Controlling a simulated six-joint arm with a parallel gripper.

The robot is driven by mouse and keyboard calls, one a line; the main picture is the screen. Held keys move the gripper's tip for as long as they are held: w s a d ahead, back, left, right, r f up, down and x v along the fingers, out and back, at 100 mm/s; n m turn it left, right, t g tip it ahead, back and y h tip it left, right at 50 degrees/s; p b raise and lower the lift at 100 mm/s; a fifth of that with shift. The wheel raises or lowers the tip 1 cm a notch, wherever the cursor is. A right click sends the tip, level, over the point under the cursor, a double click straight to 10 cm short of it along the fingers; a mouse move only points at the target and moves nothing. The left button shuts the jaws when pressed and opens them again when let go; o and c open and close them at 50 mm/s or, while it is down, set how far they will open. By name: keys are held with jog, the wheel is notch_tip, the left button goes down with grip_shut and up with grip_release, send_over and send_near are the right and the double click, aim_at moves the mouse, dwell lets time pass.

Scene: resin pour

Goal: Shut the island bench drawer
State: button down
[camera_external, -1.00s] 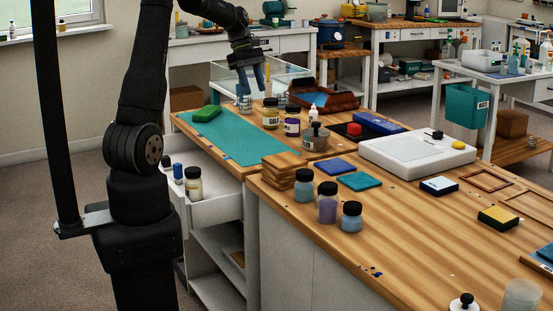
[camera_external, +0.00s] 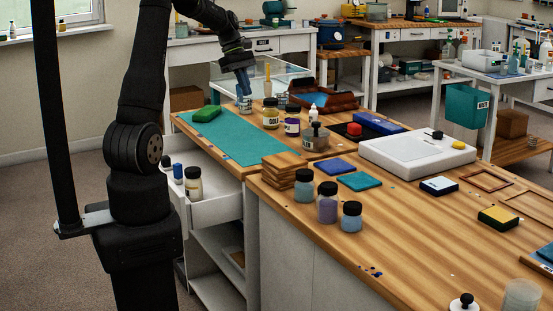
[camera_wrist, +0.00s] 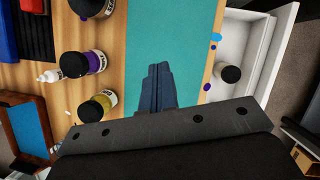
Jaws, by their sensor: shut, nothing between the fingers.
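The island bench drawer (camera_external: 222,209) is pulled out from the bench's left side, below the worktop. It holds a dark-capped jar (camera_external: 194,184) and a small blue bottle (camera_external: 178,173). In the wrist view the white drawer (camera_wrist: 262,48) lies to the right of the bench edge, with a dark-capped jar (camera_wrist: 230,74) in it. My gripper (camera_external: 244,91) is above the far end of the worktop, near the teal mat. In the wrist view my gripper (camera_wrist: 158,66) is shut and empty over the mat, to the left of the drawer.
The teal mat (camera_external: 232,138) carries a green block (camera_external: 207,114). A yellow-labelled jar (camera_external: 271,115) and a purple jar (camera_external: 292,122) stand beside it. Stacked wooden boards (camera_external: 286,170) are near the bench edge. Floor left of the drawer is partly hidden by my arm.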

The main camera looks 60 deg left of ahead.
jog(key=s+a+f+n+t, duration=0.2)
jog(key=s+a+f+n, duration=0.3)
jog(key=s+a, duration=0.45)
jog(key=s+a+f+n+t, duration=0.2)
jog(key=s+a+f, duration=0.4)
jog(key=s+a, duration=0.4)
jog(key=s+a+f+n+t+y, duration=0.1)
jog(key=s+a+f+n, duration=0.15)
jog(key=s, duration=0.55)
jog(key=s+a+f+n+t+y, duration=0.1)
jog(key=s+a+f+n+y, duration=0.2)
jog(key=s, duration=0.5)
jog(key=s+a+f+n+t, duration=0.15)
jog(key=s+f, duration=0.25)
jog(key=s, duration=0.4)
jog(key=w+r+x, duration=0.1)
jog(key=x, duration=1.2)
jog(key=shift+w+a+r, duration=0.2)
jog(key=shift+w+a, duration=0.25)
jog(key=shift+a, duration=0.1)
